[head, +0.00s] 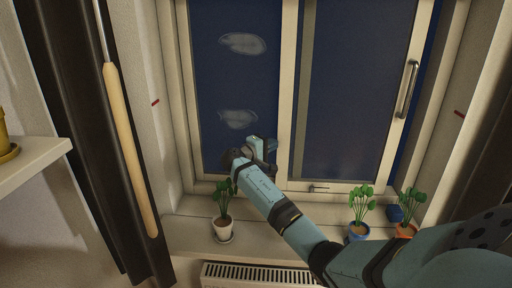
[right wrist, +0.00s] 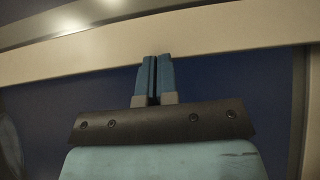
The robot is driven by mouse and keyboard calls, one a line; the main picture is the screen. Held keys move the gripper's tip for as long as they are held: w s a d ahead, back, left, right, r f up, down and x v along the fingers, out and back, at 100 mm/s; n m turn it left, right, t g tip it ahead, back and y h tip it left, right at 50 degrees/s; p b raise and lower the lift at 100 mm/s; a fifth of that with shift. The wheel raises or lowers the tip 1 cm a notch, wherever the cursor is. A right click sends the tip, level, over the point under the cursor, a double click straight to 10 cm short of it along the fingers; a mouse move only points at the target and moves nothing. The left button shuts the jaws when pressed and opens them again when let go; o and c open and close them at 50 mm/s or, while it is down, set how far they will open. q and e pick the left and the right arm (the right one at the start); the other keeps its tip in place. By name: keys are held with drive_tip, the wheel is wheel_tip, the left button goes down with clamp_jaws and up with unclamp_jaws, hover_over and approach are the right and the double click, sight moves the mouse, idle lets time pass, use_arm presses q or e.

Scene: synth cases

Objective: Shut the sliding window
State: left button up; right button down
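The sliding window fills the middle of the head view. Its right sash (head: 287,125) has a cream frame and a metal bar handle (head: 407,88) on its right stile. A dark blue strip of gap (head: 420,95) shows between that stile and the right jamb. The left pane (head: 215,85) has two pale smudges. A small latch (head: 318,188) sits on the bottom rail. My right gripper (head: 264,144) is in front of the left pane, left of the sash's left stile, away from the handle. In the right wrist view its blue fingers (right wrist: 154,80) are together and empty. My left gripper is not in view.
A radiator (head: 262,276) is below. A dark curtain (head: 75,110) and wooden rod (head: 130,150) hang left.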

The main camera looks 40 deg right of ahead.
drive_tip(key=s+d, duration=0.4)
drive_tip(key=shift+s+p, duration=0.25)
drive_tip(key=shift+p, duration=0.15)
drive_tip(key=shift+w+a+f, duration=0.1)
drive_tip(key=shift+a+f, duration=0.05)
drive_tip(key=shift+a, duration=0.3)
drive_tip(key=b, duration=0.3)
approach(294, 142)
drive_tip(key=a, duration=0.7)
drive_tip(key=shift+w+d, duration=0.2)
